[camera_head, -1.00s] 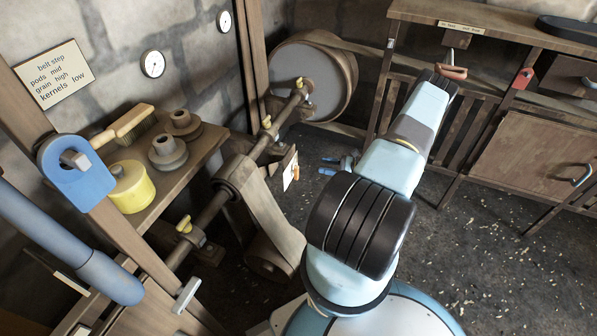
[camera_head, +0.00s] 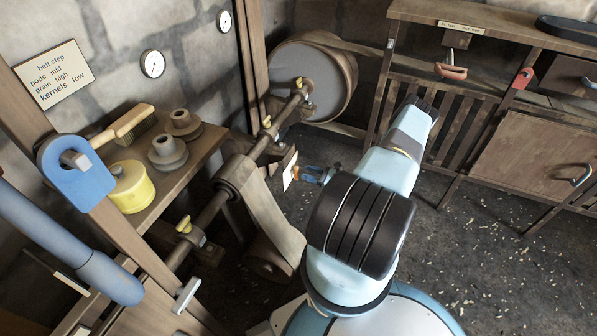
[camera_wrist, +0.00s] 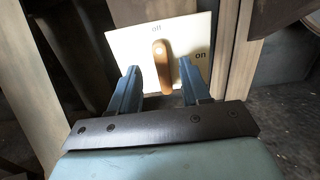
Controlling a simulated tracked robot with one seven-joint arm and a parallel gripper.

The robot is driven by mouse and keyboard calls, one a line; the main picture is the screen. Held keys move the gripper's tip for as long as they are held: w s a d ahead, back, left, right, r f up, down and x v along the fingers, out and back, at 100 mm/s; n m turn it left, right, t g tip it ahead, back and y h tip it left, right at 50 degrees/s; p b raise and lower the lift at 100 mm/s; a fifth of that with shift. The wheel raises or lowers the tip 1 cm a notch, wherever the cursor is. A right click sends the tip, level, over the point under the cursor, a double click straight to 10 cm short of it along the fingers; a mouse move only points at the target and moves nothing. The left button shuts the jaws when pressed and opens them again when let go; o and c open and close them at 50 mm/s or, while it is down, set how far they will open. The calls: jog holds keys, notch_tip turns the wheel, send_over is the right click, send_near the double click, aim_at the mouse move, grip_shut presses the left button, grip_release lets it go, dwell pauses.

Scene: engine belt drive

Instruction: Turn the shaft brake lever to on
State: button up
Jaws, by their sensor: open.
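In the wrist view, a pale plate (camera_wrist: 185,38) is marked "off" at its top and "on" at its right. A brown rounded lever (camera_wrist: 161,62) stands nearly upright on it, its upper end just below "off". My gripper (camera_wrist: 159,66) is open, with one blue finger to the left of the lever and one to the right. Gaps show on both sides, and I see no contact. In the head view, my gripper (camera_head: 312,174) is just right of the small pale plate (camera_head: 290,170); the lever is not clear there.
Beside the plate, a belt (camera_head: 265,215) and a shaft (camera_head: 215,208) with yellow-topped fittings run through the frame. A large drum (camera_head: 305,85) stands behind. A wooden bench with a red-handled lever (camera_head: 451,71) is at the right. Open floor (camera_head: 470,250) lies right of my arm.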

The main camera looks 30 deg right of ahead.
aim_at(298, 169)
jog(key=shift+x, duration=2.6)
